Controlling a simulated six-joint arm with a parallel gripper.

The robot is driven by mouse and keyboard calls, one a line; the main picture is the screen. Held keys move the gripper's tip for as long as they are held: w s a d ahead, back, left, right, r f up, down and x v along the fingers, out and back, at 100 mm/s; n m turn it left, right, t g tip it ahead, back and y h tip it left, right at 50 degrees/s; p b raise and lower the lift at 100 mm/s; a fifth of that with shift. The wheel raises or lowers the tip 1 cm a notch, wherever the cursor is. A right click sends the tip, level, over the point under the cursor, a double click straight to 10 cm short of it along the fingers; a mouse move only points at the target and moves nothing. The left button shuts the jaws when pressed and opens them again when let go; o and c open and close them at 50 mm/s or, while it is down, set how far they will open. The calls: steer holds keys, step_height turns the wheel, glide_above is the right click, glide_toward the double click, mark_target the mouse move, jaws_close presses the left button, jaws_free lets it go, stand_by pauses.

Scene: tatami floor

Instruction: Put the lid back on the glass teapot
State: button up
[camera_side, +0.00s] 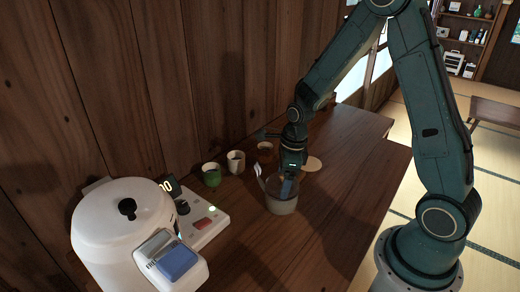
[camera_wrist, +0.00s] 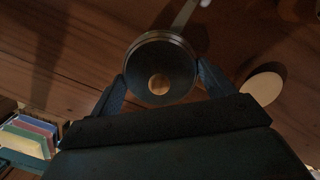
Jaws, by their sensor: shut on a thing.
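The glass teapot (camera_side: 281,206) stands upright on the wooden table in the side view. In the wrist view, its handle or spout (camera_wrist: 184,16) points toward the top. The dark round lid (camera_wrist: 160,60) has a small wooden knob (camera_wrist: 158,84) and lies over the pot's mouth. My gripper (camera_side: 288,188) points down at the top of the teapot. In the wrist view, my gripper (camera_wrist: 160,78) has one finger on each side of the lid, shut on its edge. I cannot tell whether the lid touches the pot's rim.
A pale round disc (camera_side: 313,163) lies on the table close to the teapot. A green cup (camera_side: 211,175), a pale cup (camera_side: 236,162) and a brown cup (camera_side: 265,152) stand behind. A white rice cooker (camera_side: 120,225) is at front left. The table's right side is clear.

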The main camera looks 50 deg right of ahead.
stand_by(0.3)
steer(key=o, duration=0.9)
steer(key=shift+r, duration=0.1)
steer(key=shift+r, duration=3.4)
steer(key=shift+c, duration=0.2)
jaws_close()
